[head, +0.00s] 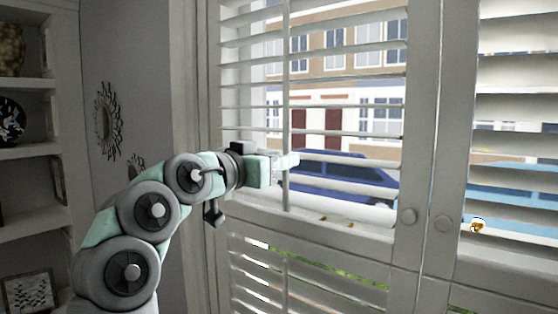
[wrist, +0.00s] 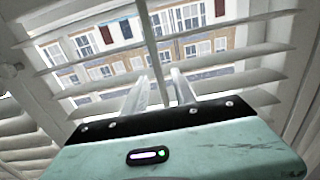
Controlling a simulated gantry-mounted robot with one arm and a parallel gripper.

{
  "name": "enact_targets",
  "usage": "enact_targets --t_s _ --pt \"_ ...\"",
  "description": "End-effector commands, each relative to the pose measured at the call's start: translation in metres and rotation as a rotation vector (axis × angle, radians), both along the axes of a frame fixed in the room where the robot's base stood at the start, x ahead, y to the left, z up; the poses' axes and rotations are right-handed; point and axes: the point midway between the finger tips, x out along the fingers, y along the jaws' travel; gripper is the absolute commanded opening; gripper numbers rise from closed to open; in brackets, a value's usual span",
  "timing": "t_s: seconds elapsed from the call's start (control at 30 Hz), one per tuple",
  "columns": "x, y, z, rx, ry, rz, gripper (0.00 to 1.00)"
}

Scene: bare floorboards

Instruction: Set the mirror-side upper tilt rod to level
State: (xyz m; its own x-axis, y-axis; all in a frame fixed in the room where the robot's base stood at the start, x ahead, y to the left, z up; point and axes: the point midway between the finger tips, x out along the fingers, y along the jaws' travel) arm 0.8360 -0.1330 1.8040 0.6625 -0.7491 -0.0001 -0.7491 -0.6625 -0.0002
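The mirror-side upper tilt rod (head: 286,60) is a thin white upright bar in front of the upper slats (head: 340,107) of the left shutter panel. Wide gaps between these slats show the street; their exact tilt is hard to judge. My gripper (head: 288,161) is at the lower part of the rod. In the wrist view, the rod (wrist: 151,48) runs down between the two fingers of my gripper (wrist: 160,80). The fingers are apart, with a gap visible on each side of the rod. The head view does not show clearly whether either finger touches it.
A sunburst mirror (head: 107,120) hangs on the wall at left, beside shelves (head: 30,150). The lower slats (head: 310,285) are below the middle rail.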

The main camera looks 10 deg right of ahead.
Motion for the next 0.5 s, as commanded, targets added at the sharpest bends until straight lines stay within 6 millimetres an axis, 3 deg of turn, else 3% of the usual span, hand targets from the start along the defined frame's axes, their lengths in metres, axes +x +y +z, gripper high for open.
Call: enact_targets --t_s 0.17,0.5 --pt "-0.011 0.014 -0.003 0.001 -0.001 0.002 0.33" --pt "-0.055 0.064 -0.003 0.003 -0.002 0.003 0.33"
